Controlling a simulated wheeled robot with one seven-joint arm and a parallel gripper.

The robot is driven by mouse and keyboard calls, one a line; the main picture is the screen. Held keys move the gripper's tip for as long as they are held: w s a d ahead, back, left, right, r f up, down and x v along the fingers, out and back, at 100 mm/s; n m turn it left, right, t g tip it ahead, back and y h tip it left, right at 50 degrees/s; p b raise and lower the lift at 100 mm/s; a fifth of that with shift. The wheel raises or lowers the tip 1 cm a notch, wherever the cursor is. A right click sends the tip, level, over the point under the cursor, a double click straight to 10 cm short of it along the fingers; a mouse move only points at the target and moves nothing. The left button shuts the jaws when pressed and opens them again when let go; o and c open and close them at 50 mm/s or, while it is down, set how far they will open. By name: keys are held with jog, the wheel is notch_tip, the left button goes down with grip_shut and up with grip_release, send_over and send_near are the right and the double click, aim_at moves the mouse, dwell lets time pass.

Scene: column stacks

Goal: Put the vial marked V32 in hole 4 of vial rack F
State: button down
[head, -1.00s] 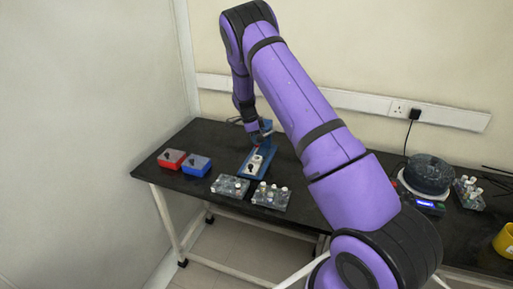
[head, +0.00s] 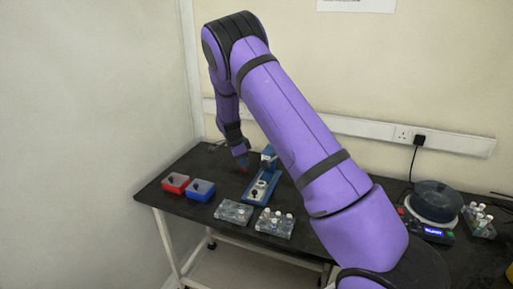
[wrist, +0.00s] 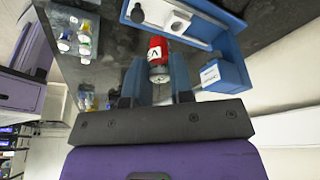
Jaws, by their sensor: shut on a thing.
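A "V" shows on the label, but the rest of the marking cannot be read. In the head view my gripper (head: 241,157) is above the table, just left of the blue station, with a bit of the red vial (head: 244,168) below it. Two clear racks stand at the table's front: a left one (head: 233,212) with few vials and a right one (head: 274,224) with several white-capped vials. No rack letter or hole number is readable.
The blue station (head: 261,190) has a white plate and an upright block. A red box (head: 175,183) and a blue box (head: 201,190) stand left. A round dark device (head: 437,202) and another vial rack (head: 480,219) are far right. Black tabletop lies bare between the station and the boxes.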

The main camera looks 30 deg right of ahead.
jog(key=shift+s+a+f+n+t, duration=0.15)
jog(key=shift+s+a+f+n, duration=0.35)
jog(key=shift+a+f, duration=1.2)
jog(key=shift+s+a+f+n+t, duration=0.1)
jog(key=shift+s+a+f+n, duration=0.4)
jog(key=shift+a+f, duration=1.15)
jog(key=shift+s+a+f+n+t, duration=0.15)
jog(key=shift+s+a+f+n, duration=0.35)
jog(key=shift+a+f, duration=1.2)
jog(key=shift+x, duration=1.35)
jog(key=shift+w, duration=0.15)
jog(key=c, duration=0.6)
grip_release()
jog(key=shift+r, duration=0.1)
jog(key=shift+r, duration=2.9)
